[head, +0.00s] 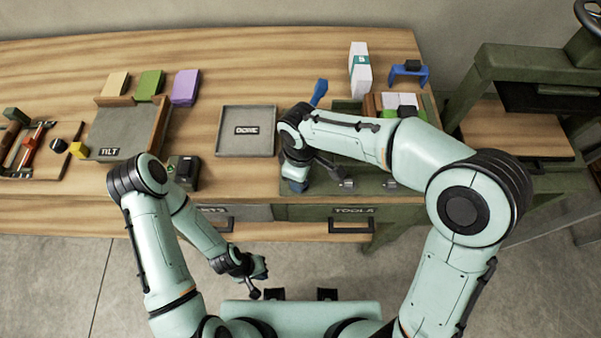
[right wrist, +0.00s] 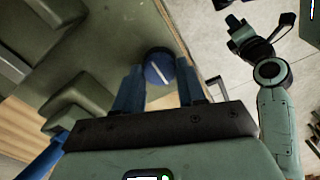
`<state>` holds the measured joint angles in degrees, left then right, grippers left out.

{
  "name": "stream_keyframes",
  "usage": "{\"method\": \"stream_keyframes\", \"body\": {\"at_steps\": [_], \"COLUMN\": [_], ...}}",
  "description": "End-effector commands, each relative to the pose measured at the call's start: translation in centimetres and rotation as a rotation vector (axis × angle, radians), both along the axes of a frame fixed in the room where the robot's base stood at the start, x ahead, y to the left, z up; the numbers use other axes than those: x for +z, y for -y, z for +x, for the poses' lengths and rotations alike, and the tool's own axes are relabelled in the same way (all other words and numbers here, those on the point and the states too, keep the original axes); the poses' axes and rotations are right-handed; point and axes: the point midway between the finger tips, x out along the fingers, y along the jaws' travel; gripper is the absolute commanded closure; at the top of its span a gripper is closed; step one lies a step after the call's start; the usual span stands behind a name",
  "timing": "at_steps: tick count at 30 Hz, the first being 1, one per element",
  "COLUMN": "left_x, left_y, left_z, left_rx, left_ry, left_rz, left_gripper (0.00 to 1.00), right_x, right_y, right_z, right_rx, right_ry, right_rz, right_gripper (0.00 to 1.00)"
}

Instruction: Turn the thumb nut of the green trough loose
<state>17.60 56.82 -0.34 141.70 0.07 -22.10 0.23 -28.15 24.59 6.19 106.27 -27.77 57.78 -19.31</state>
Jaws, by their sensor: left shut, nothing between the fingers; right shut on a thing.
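The thumb nut (right wrist: 158,66) is a round blue knob with a white line across its face. In the right wrist view it sits between the two blue fingers of my right gripper (right wrist: 158,78), which is shut on it. The green trough (right wrist: 100,45) is the olive-green body beside and behind the nut. In the head view the trough (head: 375,187) lies at the front right of the bench, and my right arm hides the nut and part of the trough. My left gripper (head: 254,272) is shut and empty, in front of the bench edge.
A grey tray marked DONE (head: 245,143) lies left of my right gripper. A tilted board marked TILT (head: 118,130) stands further left, with coloured pads behind it. A white box (head: 360,72) and a blue stand (head: 410,72) are at the back right. Drawers (head: 345,214) front the bench.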

Motion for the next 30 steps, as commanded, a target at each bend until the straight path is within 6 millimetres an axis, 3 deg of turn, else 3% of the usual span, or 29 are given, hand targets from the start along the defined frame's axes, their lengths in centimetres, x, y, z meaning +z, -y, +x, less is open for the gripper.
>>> {"method": "stream_keyframes", "body": {"at_steps": [18,19,21,30], "left_x": [0.18,0.18,0.18,0.2], "left_y": [0.0,0.0,0.0,-0.01], "left_z": [0.14,0.14,0.14,0.15], "left_rx": [0.0,0.0,0.0,0.0], "left_ry": [0.001,0.001,0.001,0.001], "left_rz": [0.0,0.0,0.0,0.0], "left_gripper": [1.0,1.0,1.0,1.0], "right_x": [0.12,0.12,0.11,0.19], "right_y": [-0.05,-0.05,-0.05,-0.03], "right_z": [0.06,0.06,0.06,0.03], "right_rx": [0.04,0.04,0.04,0.038], "right_ry": [0.004,0.004,0.004,0.002], "right_rz": [0.002,0.002,0.001,0.0], "right_gripper": [0.91,0.51,0.35,0.35]}}
